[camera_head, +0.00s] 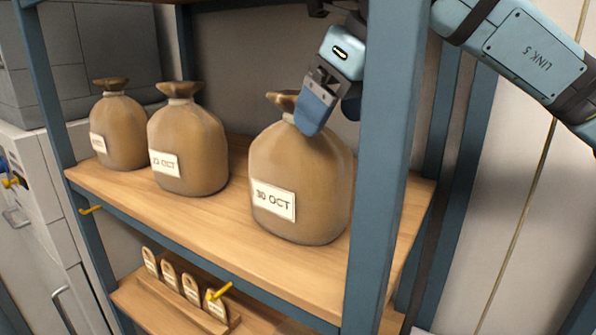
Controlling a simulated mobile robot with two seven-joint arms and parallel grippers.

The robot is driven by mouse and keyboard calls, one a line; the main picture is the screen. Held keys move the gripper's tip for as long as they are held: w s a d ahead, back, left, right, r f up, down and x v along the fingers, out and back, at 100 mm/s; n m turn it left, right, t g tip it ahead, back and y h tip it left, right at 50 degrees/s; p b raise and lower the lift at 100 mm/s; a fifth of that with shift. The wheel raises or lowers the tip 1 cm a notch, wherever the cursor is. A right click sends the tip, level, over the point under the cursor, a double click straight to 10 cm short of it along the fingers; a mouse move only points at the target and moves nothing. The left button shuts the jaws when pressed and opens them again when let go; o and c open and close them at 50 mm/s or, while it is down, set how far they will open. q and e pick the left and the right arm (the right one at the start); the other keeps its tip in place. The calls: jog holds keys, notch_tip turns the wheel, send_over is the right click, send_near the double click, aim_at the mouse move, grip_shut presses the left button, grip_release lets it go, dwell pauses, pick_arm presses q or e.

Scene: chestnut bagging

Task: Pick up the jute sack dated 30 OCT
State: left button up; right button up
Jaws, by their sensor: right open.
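The jute sack dated 30 OCT (305,180) stands upright on the wooden shelf (250,249), at the right end near the blue post. Its white label faces me, and its tied neck is at the top. My right gripper (332,112) is at the sack's upper right, beside the neck, with its blue fingers pointing down. One finger overlaps the neck and shoulder in the picture; I cannot tell whether it touches. The second finger is mostly hidden behind the post. The gripper is open. My left gripper is not in view.
A blue shelf post (385,170) stands in front of my right arm. A sack labelled with another OCT date (190,140) and a further sack (121,133) stand to the left. Several small tags (190,288) sit in a wooden holder on the lower shelf. Yellow hooks (220,291) stick out.

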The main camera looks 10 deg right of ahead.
jog(key=w+a, duration=0.1)
jog(key=w+a+p, duration=0.1)
jog(key=w, duration=0.1)
jog(key=w+a+p, duration=0.1)
jog(key=shift+w+a+f, duration=0.15)
jog(key=shift+w, duration=0.25)
jog(key=shift+w+f+p, duration=0.1)
jog(key=shift+f+p, duration=0.2)
jog(key=shift+p, duration=0.05)
jog(key=shift+c, duration=0.7)
jog(key=c, duration=1.4)
grip_shut()
